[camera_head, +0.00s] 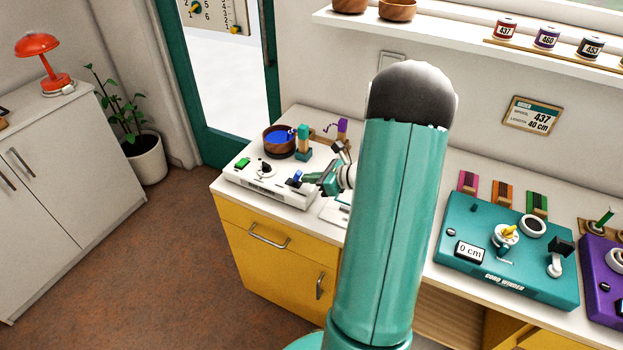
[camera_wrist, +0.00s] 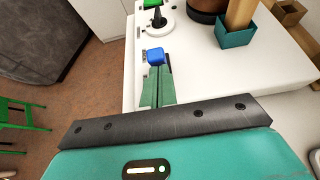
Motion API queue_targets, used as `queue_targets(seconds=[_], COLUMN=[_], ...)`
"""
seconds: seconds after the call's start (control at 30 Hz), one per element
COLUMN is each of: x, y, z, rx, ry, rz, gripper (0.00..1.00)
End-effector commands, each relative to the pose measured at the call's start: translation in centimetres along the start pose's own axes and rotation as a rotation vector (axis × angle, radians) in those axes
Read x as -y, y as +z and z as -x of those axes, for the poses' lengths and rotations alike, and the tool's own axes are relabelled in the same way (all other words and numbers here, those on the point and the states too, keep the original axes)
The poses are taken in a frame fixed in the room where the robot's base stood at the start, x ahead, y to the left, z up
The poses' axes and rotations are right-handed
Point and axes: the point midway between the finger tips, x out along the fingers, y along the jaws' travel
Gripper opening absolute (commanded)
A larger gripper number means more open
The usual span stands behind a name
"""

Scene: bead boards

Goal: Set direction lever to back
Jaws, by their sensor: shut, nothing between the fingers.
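A white board (camera_head: 238,180) stands at the left end of the counter. It carries a blue lever knob (camera_head: 297,176), a black lever on a round base (camera_head: 265,169) and a green button (camera_head: 242,163). Which lever is the direction lever, I cannot tell from any label. My gripper (camera_head: 313,178) is shut and empty at the board's right part. In the wrist view, my green fingertips (camera_wrist: 157,70) are right at the near side of the blue knob (camera_wrist: 155,56); whether they touch it is unclear. The black lever (camera_wrist: 158,18) stands beyond the knob.
A wooden bowl with blue beads (camera_head: 279,140) and teal and purple holders (camera_head: 303,143) stand behind the controls. A teal cord winder (camera_head: 470,265) stands on the counter to the right, with a purple machine (camera_head: 602,285) beyond. My arm hides the counter's middle.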

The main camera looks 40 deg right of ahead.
Motion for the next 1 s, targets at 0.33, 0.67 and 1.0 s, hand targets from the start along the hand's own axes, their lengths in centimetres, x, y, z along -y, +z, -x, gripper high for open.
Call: queue_targets(seconds=[0.33, 0.67, 1.0], x=[0.0, -0.1, 0.0], y=[1.5, 3.4, 3.4], z=[-0.5, -1.7, -1.6], rx=[-0.165, -0.462, -0.509], ry=[0.000, 0.001, -0.002], rz=[0.009, 0.013, 0.001], gripper=[0.00, 0.00, 0.00])
